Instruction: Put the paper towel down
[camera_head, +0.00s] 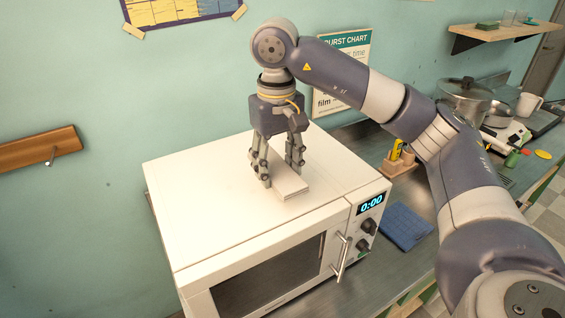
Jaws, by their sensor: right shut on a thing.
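The paper towel (292,186) looks like a flat white stack or folded block. It lies at the top of the white microwave (200,215), near its right side. My right gripper (279,177) points straight down over it, with its fingers around the block, shut on it. The block seems to rest on the microwave's top or be just above it; I cannot tell for sure. Part of it is hidden behind the fingers. My left gripper is not in view.
The microwave's top is clear left of the gripper. A blue cloth (404,226) lies on the metal counter to the right. Behind it are a small wooden holder (398,168), a pot (464,100) and a white mug (528,105). A wall shelf (505,32) hangs above.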

